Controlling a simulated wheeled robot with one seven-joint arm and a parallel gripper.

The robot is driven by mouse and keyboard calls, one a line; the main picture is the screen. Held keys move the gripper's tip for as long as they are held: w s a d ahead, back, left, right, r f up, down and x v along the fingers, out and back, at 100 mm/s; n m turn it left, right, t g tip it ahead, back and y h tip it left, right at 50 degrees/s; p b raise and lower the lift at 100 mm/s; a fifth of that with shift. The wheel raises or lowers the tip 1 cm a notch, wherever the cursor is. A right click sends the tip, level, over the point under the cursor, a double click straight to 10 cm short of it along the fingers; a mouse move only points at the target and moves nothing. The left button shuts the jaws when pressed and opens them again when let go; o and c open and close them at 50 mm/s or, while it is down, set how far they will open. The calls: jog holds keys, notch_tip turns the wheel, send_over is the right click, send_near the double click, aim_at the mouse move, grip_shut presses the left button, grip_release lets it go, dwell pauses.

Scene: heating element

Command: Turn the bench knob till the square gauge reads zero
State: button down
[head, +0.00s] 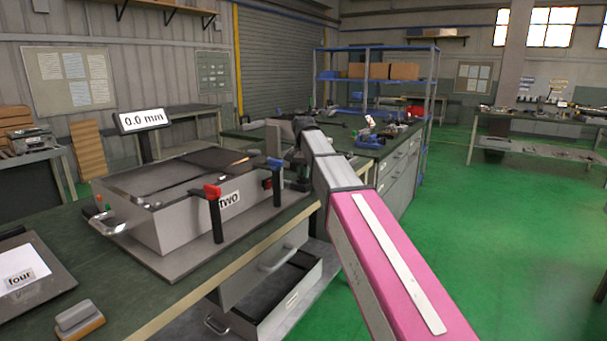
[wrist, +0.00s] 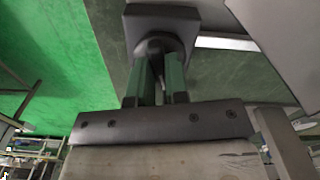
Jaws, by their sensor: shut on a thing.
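My gripper (wrist: 158,72) is shut on a dark rounded knob (wrist: 154,47) in the wrist view. The knob stands on a dark square block (wrist: 160,18), and the fingers sit on either side of it. In the head view my arm reaches to the back of the near bench, and it hides the knob and most of the gripper. A rectangular display panel (head: 142,119) on a dark post at the back of the bench reads "0.0 mm". No separate square gauge can be made out.
A grey metal box (head: 187,225) labelled "two", with red and blue clamps, sits on the near bench left of my arm. A plate labelled "four" (head: 40,290) and a small brown-grey block (head: 78,318) lie in front. An open drawer (head: 290,297) juts out below. Green floor at right is clear.

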dwell(0.3)
jog(key=c, duration=1.1)
grip_release()
notch_tip(320, 180, up, 11)
jog(key=shift+f, duration=0.1)
